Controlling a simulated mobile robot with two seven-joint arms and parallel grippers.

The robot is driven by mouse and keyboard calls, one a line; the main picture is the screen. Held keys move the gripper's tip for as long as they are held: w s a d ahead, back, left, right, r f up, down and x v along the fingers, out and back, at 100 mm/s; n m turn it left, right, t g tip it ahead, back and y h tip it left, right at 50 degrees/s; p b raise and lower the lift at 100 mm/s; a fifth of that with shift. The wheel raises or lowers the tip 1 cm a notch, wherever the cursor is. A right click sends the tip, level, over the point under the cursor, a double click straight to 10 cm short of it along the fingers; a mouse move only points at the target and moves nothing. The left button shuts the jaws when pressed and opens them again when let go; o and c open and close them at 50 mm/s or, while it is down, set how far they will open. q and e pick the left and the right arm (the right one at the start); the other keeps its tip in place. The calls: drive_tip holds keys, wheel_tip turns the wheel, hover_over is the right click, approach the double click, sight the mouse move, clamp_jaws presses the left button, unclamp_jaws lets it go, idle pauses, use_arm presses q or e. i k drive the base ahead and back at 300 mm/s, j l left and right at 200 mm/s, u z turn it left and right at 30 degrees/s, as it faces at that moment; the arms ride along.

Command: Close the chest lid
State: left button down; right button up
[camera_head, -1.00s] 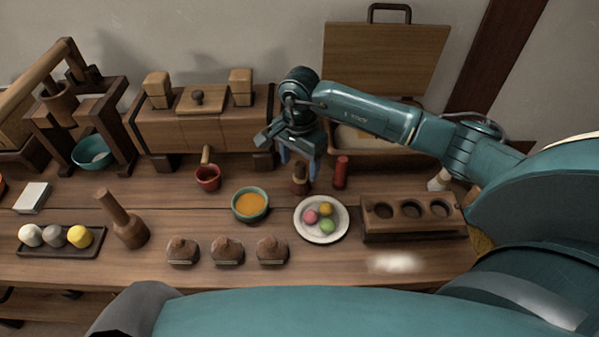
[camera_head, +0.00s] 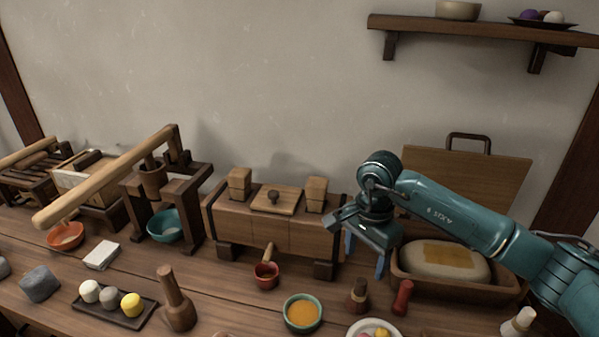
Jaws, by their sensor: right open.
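The chest (camera_head: 459,289) is a low wooden box at the right back of the table. Its lid (camera_head: 493,183) stands raised behind it, with a dark handle (camera_head: 469,137) on its top edge. A pale, rounded thing with a yellow-brown patch (camera_head: 440,257) lies inside the open chest. My right gripper (camera_head: 366,262) is open and empty. It points down at the left side of the chest, and my right arm passes in front of the lid and hides part of it. I cannot tell whether it touches the chest. My left gripper is not in view.
A wooden box with blocks on top (camera_head: 270,228) stands left of my gripper. A brown-topped bottle (camera_head: 357,294) and a red cylinder (camera_head: 402,297) stand in front of the chest. A wall shelf (camera_head: 480,30) hangs above. A teal bowl (camera_head: 303,313) sits in front.

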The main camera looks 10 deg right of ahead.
sight(493, 182)
drive_tip(key=k, duration=1)
